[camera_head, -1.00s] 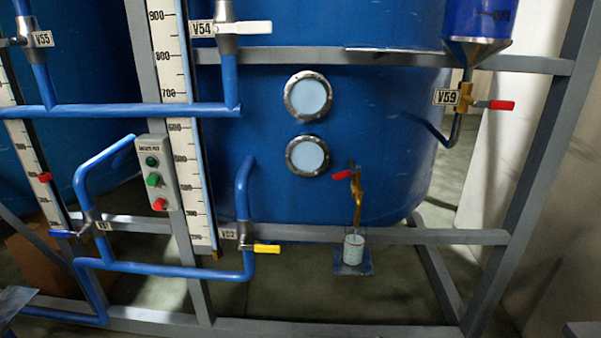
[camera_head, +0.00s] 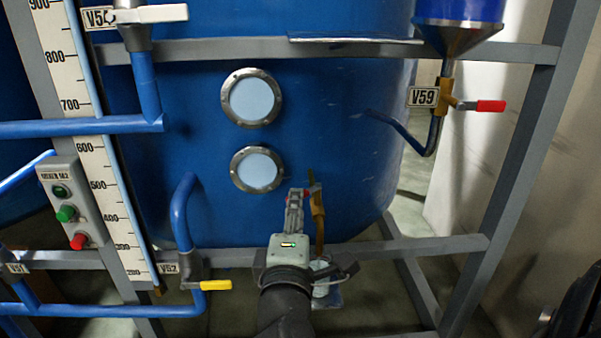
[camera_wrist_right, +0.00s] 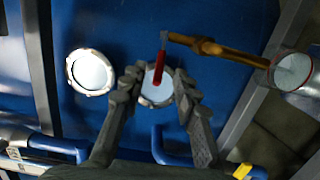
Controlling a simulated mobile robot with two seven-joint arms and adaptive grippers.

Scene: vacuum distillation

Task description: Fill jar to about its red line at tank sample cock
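The brass sample cock (camera_head: 318,215) comes out of the blue tank and points down over the jar. The jar (camera_head: 321,284) stands on a small blue plate (camera_head: 332,299), partly hidden behind my right wrist. In the right wrist view the jar (camera_wrist_right: 291,71) is at the right under the cock's spout (camera_wrist_right: 235,53). The cock's red handle (camera_wrist_right: 159,66) lies between my right gripper's (camera_wrist_right: 156,84) parted fingers, with gaps on both sides. In the head view my right gripper (camera_head: 295,196) hides that handle. My left gripper is not in view.
A grey frame bar (camera_head: 440,245) runs behind the jar. Valve V59 (camera_head: 446,98) with a red handle is at upper right. The yellow valve handle (camera_head: 216,285) and blue pipes are at left. Two round sight glasses (camera_head: 251,98) are on the tank.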

